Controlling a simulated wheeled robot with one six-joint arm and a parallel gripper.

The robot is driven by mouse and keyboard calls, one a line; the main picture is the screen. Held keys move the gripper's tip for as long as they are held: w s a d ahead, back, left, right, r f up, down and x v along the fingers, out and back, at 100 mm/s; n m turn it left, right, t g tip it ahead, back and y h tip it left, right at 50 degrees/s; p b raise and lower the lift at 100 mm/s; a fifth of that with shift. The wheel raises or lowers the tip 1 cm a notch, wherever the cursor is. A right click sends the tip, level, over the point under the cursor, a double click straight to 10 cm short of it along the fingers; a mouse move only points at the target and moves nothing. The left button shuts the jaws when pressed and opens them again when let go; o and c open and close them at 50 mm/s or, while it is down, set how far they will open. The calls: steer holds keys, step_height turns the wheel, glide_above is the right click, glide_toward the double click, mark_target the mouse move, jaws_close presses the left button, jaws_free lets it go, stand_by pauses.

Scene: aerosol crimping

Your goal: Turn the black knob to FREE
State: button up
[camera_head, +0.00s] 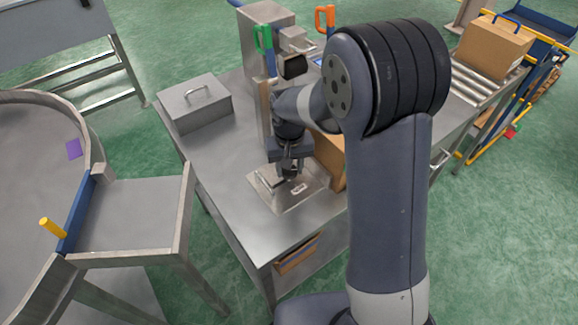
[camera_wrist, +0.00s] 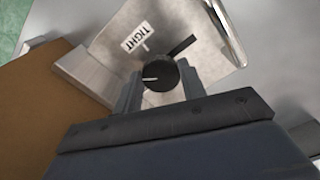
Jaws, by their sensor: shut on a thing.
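The black knob (camera_wrist: 165,72) sits on a pale metal plate (camera_wrist: 100,62) and shows in the wrist view between the two fingers of my gripper (camera_wrist: 160,82). The fingers are shut on its sides. A white mark on the knob's face points left in that view. A white label reading TIGHT (camera_wrist: 138,37) lies beyond the knob, slightly left. A dark bar (camera_wrist: 181,45) extends up and right from the knob. No FREE label is readable. In the head view my gripper (camera_head: 291,172) points down over the plate (camera_head: 270,197) and hides the knob.
The plate lies on a steel table (camera_head: 225,185). A brown carton (camera_head: 331,155) stands close right of my gripper. A lidded metal box (camera_head: 195,103) is at the back left. A grey machine (camera_head: 262,40) with a green-handled part (camera_head: 263,40) stands behind. The table's front left is clear.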

steer(key=n, duration=0.3)
steer(key=shift+n, duration=0.3)
steer(key=shift+d+n, duration=0.1)
steer(key=shift+n, duration=1.7)
steer(key=shift+w, duration=0.1)
steer(key=o, duration=1)
steer(key=shift+r, duration=0.1)
step_height(320, 180, up, 11)
steer(key=shift+f, duration=0.15)
step_height(320, 180, down, 11)
steer(key=shift+r, duration=0.1)
